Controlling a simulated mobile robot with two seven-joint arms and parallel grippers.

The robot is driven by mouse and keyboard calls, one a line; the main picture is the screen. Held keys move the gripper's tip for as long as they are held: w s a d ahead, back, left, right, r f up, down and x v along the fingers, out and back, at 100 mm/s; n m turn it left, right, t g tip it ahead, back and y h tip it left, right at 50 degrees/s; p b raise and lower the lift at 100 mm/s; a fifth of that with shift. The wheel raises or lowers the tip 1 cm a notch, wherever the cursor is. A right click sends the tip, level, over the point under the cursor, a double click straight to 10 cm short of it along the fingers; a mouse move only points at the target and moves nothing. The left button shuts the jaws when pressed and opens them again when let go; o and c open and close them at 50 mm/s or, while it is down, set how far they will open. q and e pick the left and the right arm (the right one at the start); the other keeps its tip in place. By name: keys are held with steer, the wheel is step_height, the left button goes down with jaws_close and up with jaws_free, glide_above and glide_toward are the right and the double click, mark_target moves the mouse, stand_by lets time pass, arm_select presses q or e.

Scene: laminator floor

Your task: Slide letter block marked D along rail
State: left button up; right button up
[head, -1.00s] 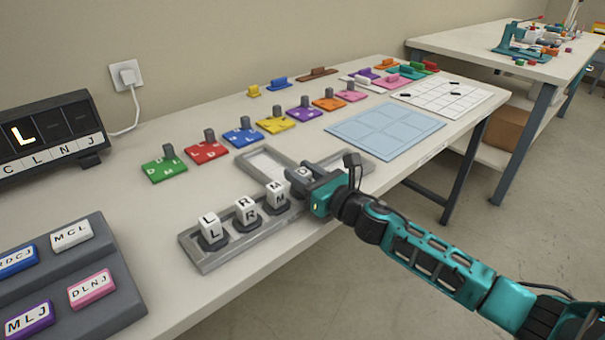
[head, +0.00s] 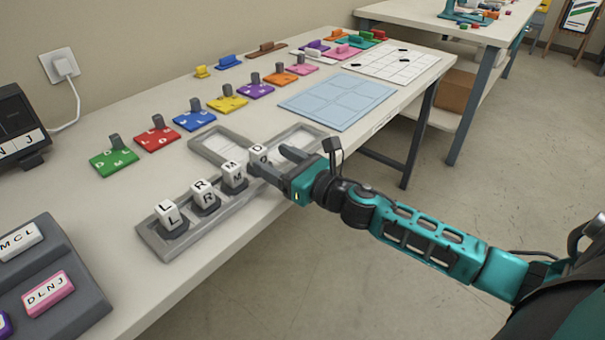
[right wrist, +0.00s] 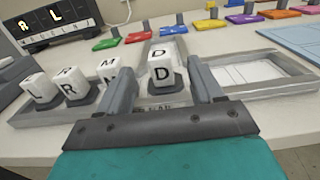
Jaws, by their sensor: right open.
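The white block marked D (head: 258,153) stands upright in the grey rail (head: 214,224), at the right end of a row behind the blocks L (head: 168,213), R (head: 205,193) and M (head: 234,175). My right gripper (head: 274,163) is open at the D block, and one finger partly hides it in the head view. In the right wrist view the D block (right wrist: 165,72) stands on a dark base beyond and between the spread fingers (right wrist: 163,88). There is visible space on its right; the left finger is close in front of M. My left gripper is not in view.
A flat grey frame with two pale trays (head: 222,144) adjoins the rail. Coloured tiles with grey knobs (head: 192,120) line the table behind. A pale blue mat (head: 335,105) lies to the right, and a sloped plaque stand (head: 70,262) stands at left.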

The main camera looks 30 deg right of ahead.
steer(key=v, duration=0.7)
steer(key=shift+b, duration=0.3)
